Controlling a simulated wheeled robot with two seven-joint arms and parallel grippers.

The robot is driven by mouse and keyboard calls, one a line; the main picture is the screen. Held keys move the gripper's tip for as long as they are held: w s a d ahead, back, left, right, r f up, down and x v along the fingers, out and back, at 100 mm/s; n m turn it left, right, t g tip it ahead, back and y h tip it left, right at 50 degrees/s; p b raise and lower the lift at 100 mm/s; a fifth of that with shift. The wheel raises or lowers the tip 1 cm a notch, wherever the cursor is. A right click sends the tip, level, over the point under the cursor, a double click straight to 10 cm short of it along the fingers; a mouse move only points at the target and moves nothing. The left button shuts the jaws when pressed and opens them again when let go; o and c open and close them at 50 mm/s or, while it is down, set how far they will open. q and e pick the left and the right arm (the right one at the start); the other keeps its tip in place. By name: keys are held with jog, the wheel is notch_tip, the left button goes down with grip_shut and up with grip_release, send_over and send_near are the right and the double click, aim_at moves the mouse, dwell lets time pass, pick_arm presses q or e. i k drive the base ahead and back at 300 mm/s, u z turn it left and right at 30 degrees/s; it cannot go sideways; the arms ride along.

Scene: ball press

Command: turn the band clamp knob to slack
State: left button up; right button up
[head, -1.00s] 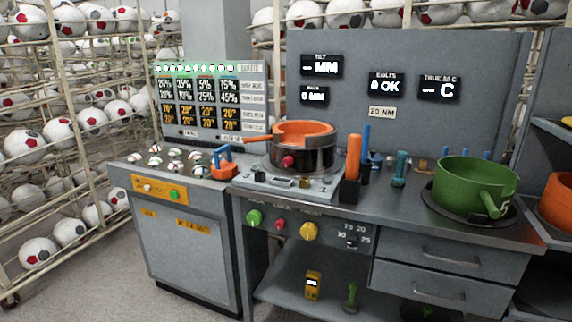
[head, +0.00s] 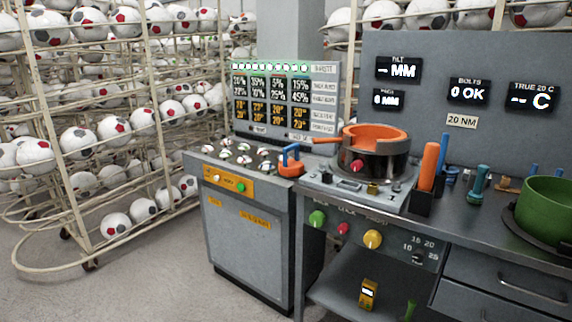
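An orange ring-shaped part (head: 373,134) with a handle sticking out to the left sits in a dark round band (head: 385,166) on a grey press plate. A red knob (head: 357,165) is on the front of the band. On the bench's front panel are a green knob (head: 317,218), a smaller red knob (head: 343,228) and a yellow knob (head: 372,239). Their labels are too blurred to read, so I cannot tell which knob is the band clamp's. Neither of my grippers is in view.
A blue-and-orange tool (head: 290,163) stands left of the press. An orange-handled tool (head: 428,165) stands in a black holder to its right, with a green pot (head: 545,207) farther right. Ball racks (head: 100,110) fill the left; floor in front of them is clear.

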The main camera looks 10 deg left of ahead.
aim_at(358, 164)
jog(key=u, duration=1.2)
jog(key=i, duration=3.1)
jog(key=z, duration=2.55)
